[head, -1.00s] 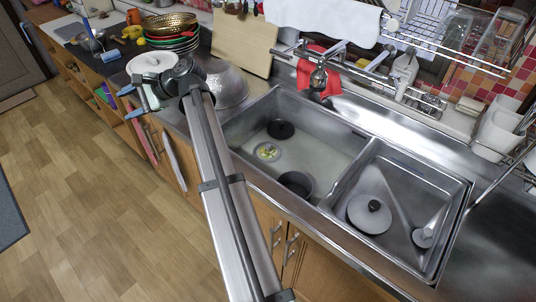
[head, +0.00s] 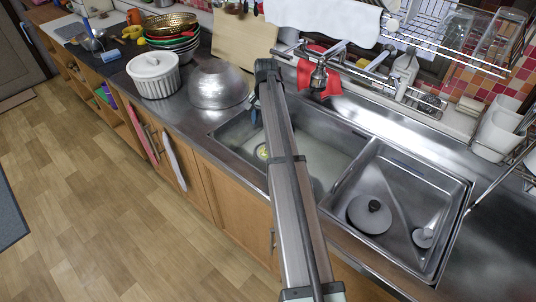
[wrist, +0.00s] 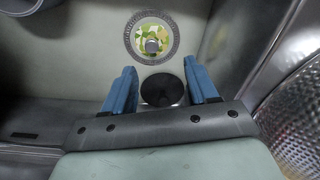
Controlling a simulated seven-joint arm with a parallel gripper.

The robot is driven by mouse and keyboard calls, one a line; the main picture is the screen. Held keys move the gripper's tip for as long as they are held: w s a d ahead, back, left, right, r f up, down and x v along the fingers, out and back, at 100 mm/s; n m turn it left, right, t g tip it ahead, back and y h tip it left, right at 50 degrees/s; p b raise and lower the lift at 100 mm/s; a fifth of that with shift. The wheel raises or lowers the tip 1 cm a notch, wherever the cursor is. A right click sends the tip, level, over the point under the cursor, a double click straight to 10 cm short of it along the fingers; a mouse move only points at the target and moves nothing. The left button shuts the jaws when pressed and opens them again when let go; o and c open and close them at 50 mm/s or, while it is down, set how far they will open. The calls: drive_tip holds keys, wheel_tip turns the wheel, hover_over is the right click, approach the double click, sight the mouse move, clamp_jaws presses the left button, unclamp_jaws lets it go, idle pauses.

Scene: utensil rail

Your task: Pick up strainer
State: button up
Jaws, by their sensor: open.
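The likely strainer is a round grey-rimmed piece with a yellow-green patterned centre and small knob (wrist: 152,37) on the sink floor. In the head view it is mostly hidden by my arm, with only a yellow-green bit (head: 262,152) showing. My gripper (wrist: 160,68) is open over the sink basin, with its blue fingers apart and nothing held. In the wrist view the strainer lies beyond the fingertips. A round black piece (wrist: 160,90) shows between the fingers, below them. In the head view one blue finger shows beside my arm's end.
The faucet (head: 318,78) rises behind the basin. The right basin holds a grey round lid (head: 369,214). A white ribbed pot (head: 154,75) stands further left.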

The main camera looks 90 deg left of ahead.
drive_tip(key=shift+t, duration=0.3)
drive_tip(key=f, duration=0.4)
drive_tip(key=w+f, duration=0.1)
drive_tip(key=f, duration=0.9)
drive_tip(key=shift+w+a+f, duration=0.1)
drive_tip(key=shift+w, duration=0.1)
clamp_jaws()
